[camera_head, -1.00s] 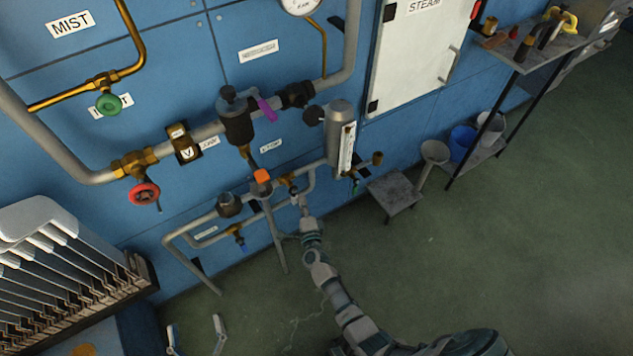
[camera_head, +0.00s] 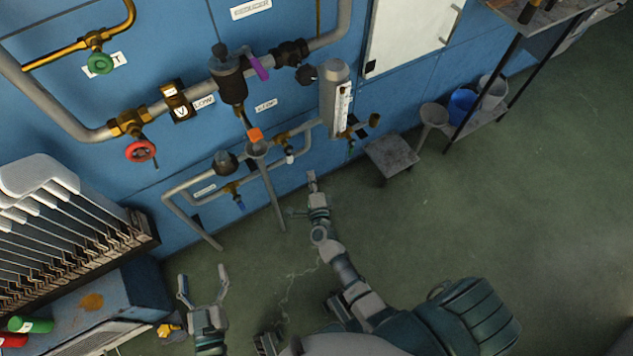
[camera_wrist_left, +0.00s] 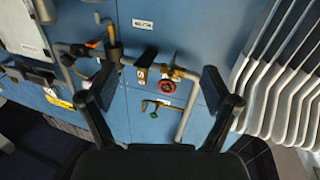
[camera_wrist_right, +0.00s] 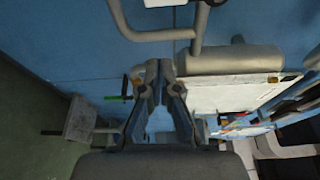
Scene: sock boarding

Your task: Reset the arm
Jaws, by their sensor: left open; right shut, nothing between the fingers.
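My left gripper (camera_head: 204,286) is open and empty above the floor at the lower left of the head view. In the left wrist view its two fingers (camera_wrist_left: 160,92) are spread wide, facing the blue wall with its pipes and red valve wheel (camera_wrist_left: 178,86). My right gripper (camera_head: 312,180) is shut with nothing in it, in front of the blue wall below the lower pipes. In the right wrist view its fingertips (camera_wrist_right: 160,72) are together. The right forearm reaches up from the lower right of the head view.
A rack of white boards (camera_head: 50,215) stands at the left. Pipes with a red wheel (camera_head: 140,151), a green wheel (camera_head: 100,63) and an upright cylinder (camera_head: 334,100) line the wall. A small stool (camera_head: 392,156) and a shelf with buckets (camera_head: 462,106) stand right. The right floor is clear.

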